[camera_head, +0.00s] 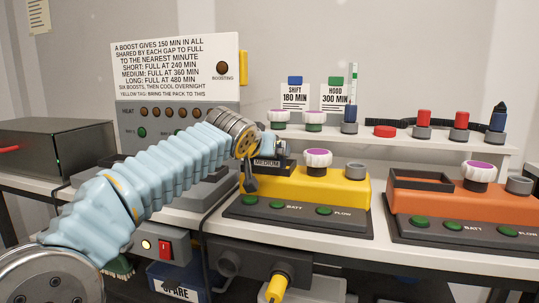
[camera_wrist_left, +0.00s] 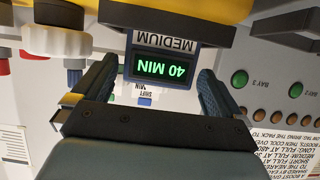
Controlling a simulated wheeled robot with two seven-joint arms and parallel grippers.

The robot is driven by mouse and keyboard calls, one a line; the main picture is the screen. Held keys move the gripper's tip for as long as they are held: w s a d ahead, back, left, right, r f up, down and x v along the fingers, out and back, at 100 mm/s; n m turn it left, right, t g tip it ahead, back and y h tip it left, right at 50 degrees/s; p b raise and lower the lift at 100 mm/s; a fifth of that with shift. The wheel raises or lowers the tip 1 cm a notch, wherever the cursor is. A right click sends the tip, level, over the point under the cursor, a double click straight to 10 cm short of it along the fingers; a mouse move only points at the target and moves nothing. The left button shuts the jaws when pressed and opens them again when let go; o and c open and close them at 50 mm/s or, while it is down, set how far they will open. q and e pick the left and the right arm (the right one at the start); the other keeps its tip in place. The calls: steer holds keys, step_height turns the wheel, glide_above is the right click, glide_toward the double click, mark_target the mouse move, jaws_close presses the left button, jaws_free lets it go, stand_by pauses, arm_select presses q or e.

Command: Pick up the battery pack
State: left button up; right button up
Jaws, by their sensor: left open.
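The battery pack (camera_wrist_left: 190,44) is a dark block marked MEDIUM, with a green display reading 40 MIN, upside down in the left wrist view. In the head view the pack (camera_head: 267,162) sits at the left end of the yellow unit (camera_head: 315,188), partly hidden by my left arm. My left gripper (camera_head: 262,168) is at the pack. In the left wrist view its open fingers (camera_wrist_left: 155,76) are on either side of the display; I cannot tell whether they touch the pack. My right gripper is not in view.
An orange unit (camera_head: 465,205) with an empty tray-like bay stands to the right. A shelf (camera_head: 390,137) with knobs and signs runs behind. The charger panel (camera_head: 175,65) with lamps stands behind my left arm. A grey box (camera_head: 55,150) is at far left.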

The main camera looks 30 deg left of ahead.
arm_select(q)
steer(key=x, duration=0.4)
steer(key=shift+w+f+p, duration=0.25)
steer(key=shift+w+p, duration=0.05)
steer(key=shift+p, duration=0.1)
steer(key=shift+c, duration=0.5)
steer(key=shift+r, duration=0.1)
steer(key=c, duration=1.1)
